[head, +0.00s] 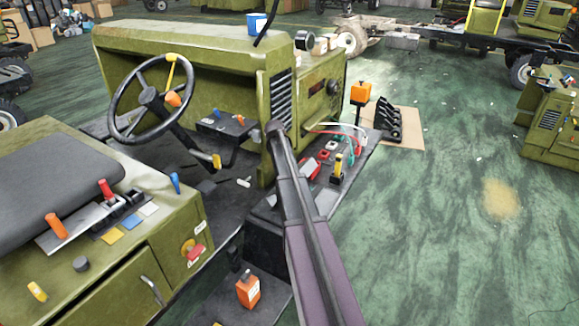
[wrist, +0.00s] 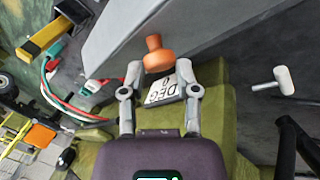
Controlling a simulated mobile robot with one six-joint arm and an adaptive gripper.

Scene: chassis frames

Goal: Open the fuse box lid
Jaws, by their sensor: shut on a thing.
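In the wrist view my gripper (wrist: 159,70) has its two fingers on either side of an orange knob (wrist: 157,58), closed on it. The knob stands at the edge of a smooth grey slab (wrist: 150,25), which looks like the fuse box lid; I cannot tell how far it is open. A white label (wrist: 168,90) with black letters lies just behind the knob on a green surface (wrist: 205,120). In the head view my arm covers the gripper, the knob and the slab.
Red, green and white cables (head: 345,130) and a yellow lever (head: 337,168) are right of my arm. A white T-shaped handle (wrist: 285,81) is right of the gripper. The steering wheel (head: 150,98) and green seat base (head: 160,235) stand left. Open floor (head: 460,220) lies right.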

